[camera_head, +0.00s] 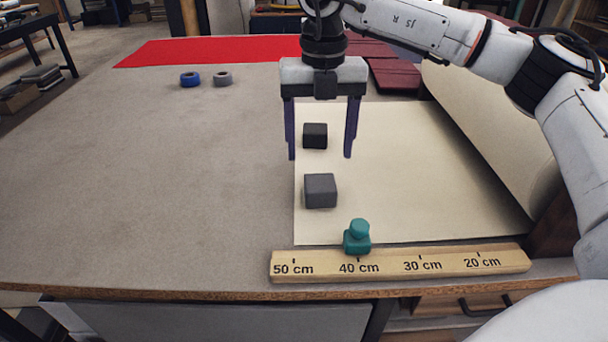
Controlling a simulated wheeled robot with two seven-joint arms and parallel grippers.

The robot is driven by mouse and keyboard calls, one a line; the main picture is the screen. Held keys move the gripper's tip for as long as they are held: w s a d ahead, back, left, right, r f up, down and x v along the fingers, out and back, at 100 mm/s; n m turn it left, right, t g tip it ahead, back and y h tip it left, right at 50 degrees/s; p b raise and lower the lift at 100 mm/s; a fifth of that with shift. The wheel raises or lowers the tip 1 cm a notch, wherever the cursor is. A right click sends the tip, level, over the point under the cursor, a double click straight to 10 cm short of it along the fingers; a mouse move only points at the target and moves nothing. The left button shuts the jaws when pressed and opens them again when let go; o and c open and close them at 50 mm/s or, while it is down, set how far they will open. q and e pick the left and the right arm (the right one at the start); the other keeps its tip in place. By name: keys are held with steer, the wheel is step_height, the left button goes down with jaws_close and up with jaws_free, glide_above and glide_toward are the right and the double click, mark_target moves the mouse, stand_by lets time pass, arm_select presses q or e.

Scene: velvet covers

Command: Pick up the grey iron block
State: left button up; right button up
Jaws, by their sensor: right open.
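The grey block (320,190) sits on the left part of a cream sheet (420,200), near the sheet's left edge. A darker, nearly black block (315,135) sits behind it on the same sheet. My right gripper (320,157) is open and points down, with its two purple fingers apart. In the picture the dark block shows between the fingers, and the grey block lies below the fingertips. Nothing is held. I cannot tell the exact height of the fingertips above the sheet. My left gripper is not in view.
A wooden ruler (400,262) lies along the front edge with a teal knobbed piece (357,237) at its back edge. The left tabletop is clear.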

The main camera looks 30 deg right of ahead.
mark_target(320, 181)
steer(key=f, duration=0.1)
steer(key=s+f, duration=0.1)
steer(key=f, duration=0.1)
steer(key=shift+f, duration=0.5)
step_height(320, 181, down, 4)
steer(key=shift+a+f+p, duration=0.1)
steer(key=shift+f+p, duration=0.05)
steer(key=shift+p, duration=0.25)
steer(key=shift+f, duration=0.3)
steer(key=c, duration=1.6)
jaws_close()
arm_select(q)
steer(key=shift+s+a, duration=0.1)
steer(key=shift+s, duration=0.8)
arm_select(e)
steer(key=shift+w+r, duration=0.1)
steer(key=shift+r, duration=0.05)
